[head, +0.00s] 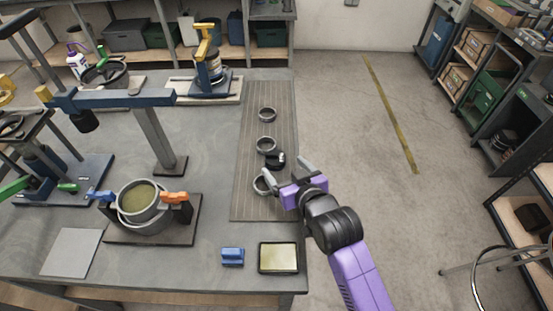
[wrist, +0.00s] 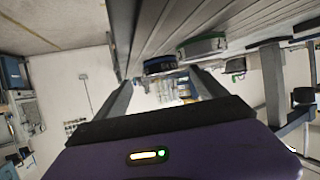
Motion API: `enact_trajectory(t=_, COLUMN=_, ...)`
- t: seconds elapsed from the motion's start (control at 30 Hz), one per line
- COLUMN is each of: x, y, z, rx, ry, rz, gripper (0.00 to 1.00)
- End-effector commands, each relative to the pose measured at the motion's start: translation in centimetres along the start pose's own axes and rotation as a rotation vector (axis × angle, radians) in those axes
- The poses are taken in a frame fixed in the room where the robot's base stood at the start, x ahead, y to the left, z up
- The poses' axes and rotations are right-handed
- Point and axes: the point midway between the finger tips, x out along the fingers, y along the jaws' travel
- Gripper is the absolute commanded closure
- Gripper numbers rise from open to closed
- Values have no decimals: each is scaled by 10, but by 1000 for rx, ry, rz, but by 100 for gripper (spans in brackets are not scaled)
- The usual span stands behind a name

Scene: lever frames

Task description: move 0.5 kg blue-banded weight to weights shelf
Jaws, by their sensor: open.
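The blue-banded weight (wrist: 160,65) is a small dark disc in the wrist view, near the fingertips; its marking is too small to read surely. A dark lump (head: 275,160) on the slatted mat (head: 270,205) in the head view appears to be this weight; its band does not show there. My gripper (head: 284,166) is open and empty, low at the mat's right edge, its fingers pointing at the dark lump. A green-banded round piece (wrist: 202,45) lies beside the weight in the wrist view. Which rack is the weights shelf, I cannot tell for certain.
Round metal rings (head: 267,114) lie on the mat, one close to my left-hand finger. A blue block (head: 232,257) and a shallow tray (head: 278,258) are at the table's front. A rack (head: 505,140) with dark round things stands right, beyond open floor; a stool (head: 490,270) is nearer.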

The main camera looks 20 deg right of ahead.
Motion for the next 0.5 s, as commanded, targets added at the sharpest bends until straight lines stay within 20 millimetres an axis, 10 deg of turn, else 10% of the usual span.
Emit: enact_trajectory(t=0.5, x=50, y=-3, z=-5, rx=0, ry=0, rz=0, gripper=18)
